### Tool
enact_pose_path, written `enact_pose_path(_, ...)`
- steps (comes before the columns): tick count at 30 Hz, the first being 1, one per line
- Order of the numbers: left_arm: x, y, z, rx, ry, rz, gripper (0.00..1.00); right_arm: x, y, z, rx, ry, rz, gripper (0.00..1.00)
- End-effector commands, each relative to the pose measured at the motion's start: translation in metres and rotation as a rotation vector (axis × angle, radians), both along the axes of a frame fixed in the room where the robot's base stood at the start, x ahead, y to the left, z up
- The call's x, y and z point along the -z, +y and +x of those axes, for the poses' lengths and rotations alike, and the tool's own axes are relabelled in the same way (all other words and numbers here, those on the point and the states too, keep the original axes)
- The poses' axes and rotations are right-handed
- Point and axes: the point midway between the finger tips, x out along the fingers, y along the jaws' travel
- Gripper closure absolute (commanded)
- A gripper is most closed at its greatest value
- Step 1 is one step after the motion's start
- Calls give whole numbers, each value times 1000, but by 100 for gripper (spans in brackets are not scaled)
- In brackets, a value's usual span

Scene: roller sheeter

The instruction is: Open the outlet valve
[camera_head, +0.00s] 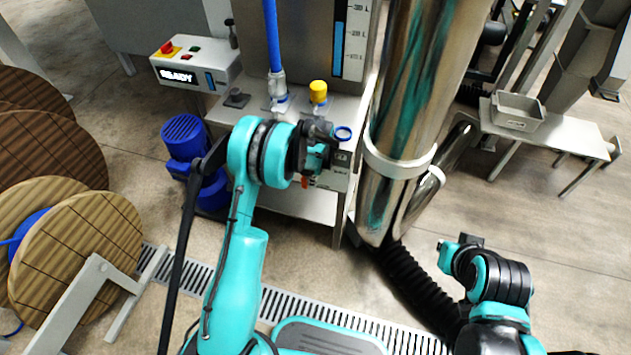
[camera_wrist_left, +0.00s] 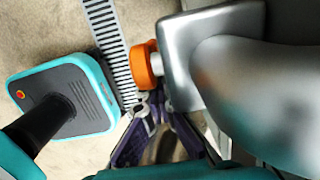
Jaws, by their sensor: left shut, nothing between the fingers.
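The outlet valve appears to be the orange knob (camera_wrist_left: 146,65) in the left wrist view, on the side of a grey metal block. In the head view, a small orange-red piece (camera_head: 305,182) shows just below my left gripper (camera_head: 318,158), partly hidden by it. In the left wrist view my left gripper's (camera_wrist_left: 150,112) purple fingers are shut and empty, with the tips just below the orange knob. I cannot tell whether they touch it. My right arm's end (camera_head: 455,254) is low at the right in the head view, and its fingers cannot be made out.
A control box (camera_head: 185,62) reading READY stands left of a yellow-capped fitting (camera_head: 318,92) and a blue hose (camera_head: 271,35). A large shiny pipe (camera_head: 405,110) stands close right of my left gripper. A blue motor (camera_head: 190,145) and wooden spools (camera_head: 85,230) are at left.

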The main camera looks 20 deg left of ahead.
Motion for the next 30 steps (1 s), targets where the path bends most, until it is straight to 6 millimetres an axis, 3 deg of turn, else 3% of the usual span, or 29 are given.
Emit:
enact_pose_path(1, 1, 10, 0, -13, 0, 13, 100, 0, 0, 0, 0, 0, 0, 100)
enact_pose_path(8, 1, 4, 0, -11, 0, 12, 100, 0, 0, 0, 0, 0, 0, 100)
enact_pose_path(15, -2, -38, 0, -4, -2, 5, 100, 0, 0, 0, 0, 0, 0, 100)
enact_pose_path(21, -59, -48, -1, -5, -1, 4, 100, -29, 0, 0, 0, 0, 0, 100)
enact_pose_path(30, -96, -58, -1, -4, -2, 3, 100, -42, 0, 0, 0, 0, 0, 100)
